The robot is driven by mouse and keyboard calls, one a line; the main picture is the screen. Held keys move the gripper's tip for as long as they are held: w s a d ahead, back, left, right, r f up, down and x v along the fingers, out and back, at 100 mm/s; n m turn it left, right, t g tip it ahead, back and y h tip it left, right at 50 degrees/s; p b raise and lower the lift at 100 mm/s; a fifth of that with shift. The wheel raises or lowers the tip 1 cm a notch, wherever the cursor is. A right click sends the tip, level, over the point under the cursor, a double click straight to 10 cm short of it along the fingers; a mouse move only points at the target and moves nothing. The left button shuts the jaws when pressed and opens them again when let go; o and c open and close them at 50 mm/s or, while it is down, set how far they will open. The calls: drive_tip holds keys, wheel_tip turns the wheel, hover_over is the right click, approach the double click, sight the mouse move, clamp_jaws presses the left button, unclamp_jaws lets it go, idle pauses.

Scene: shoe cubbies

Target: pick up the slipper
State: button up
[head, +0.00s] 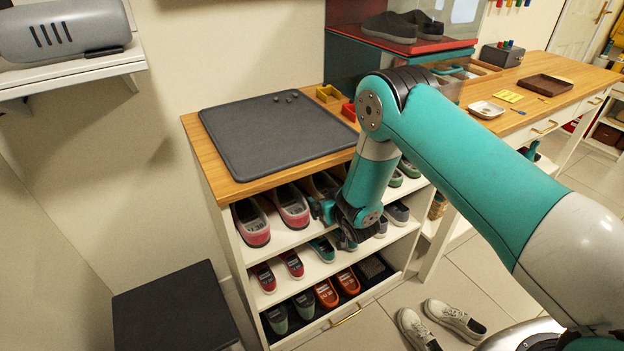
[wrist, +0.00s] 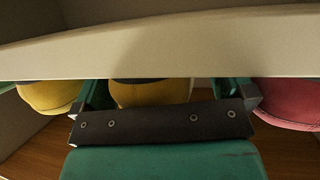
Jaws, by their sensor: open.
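The slipper appears to be the mustard-yellow shoe (wrist: 150,92) between my gripper's fingers in the wrist view; its name cannot be confirmed. A cream shelf edge hides part of it. In the head view, my gripper (head: 322,210) is at the front of the upper shelf, right of the pink shoes, partly hidden by its own wrist. In the wrist view, my gripper (wrist: 160,95) is open, one finger on each side of the mustard shoe. Contact cannot be told. A second mustard shoe (wrist: 48,96) lies outside the left finger.
A pink shoe (wrist: 290,105) is close outside the right finger in the wrist view. The cream shelf edge (wrist: 160,45) crosses close to the fingers. Red shoes (head: 292,264) and a teal shoe (head: 322,249) stand on the shelf below. White sneakers (head: 455,320) lie on the floor.

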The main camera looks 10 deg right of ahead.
drive_tip(key=shift+d, duration=0.3)
drive_tip(key=c, duration=1)
drive_tip(key=shift+o, duration=0.2)
drive_tip(key=shift+r, duration=0.1)
